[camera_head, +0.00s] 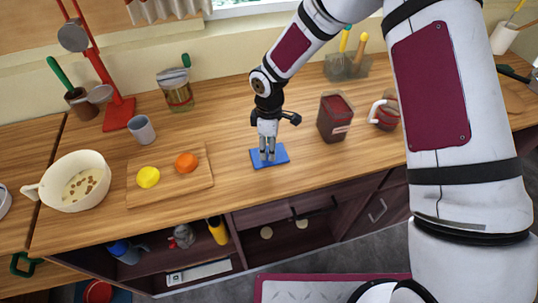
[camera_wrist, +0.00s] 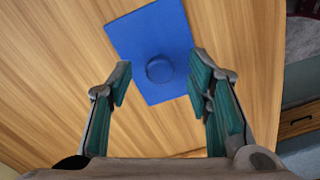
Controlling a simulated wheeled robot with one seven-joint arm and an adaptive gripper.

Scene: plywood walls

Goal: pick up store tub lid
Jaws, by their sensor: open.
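The store tub lid (camera_head: 283,153) is a flat blue square lying on the wooden counter near its front edge. In the wrist view the blue lid (camera_wrist: 150,30) shows a round raised knob at its middle. My gripper (camera_head: 268,156) is directly above the lid in the head view, pointing down. In the wrist view my gripper (camera_wrist: 163,82) is open, with its two green-padded fingers apart and the knob showing beyond and between their tips. Nothing is held. Whether the fingertips touch the lid cannot be told.
A dark red tub (camera_head: 335,117) stands right of the lid, with a handled jug (camera_head: 384,112) beyond it. A cutting board (camera_head: 143,193) with a lemon (camera_head: 148,177) and an orange (camera_head: 187,163) lies to the left. The counter between board and lid is clear.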

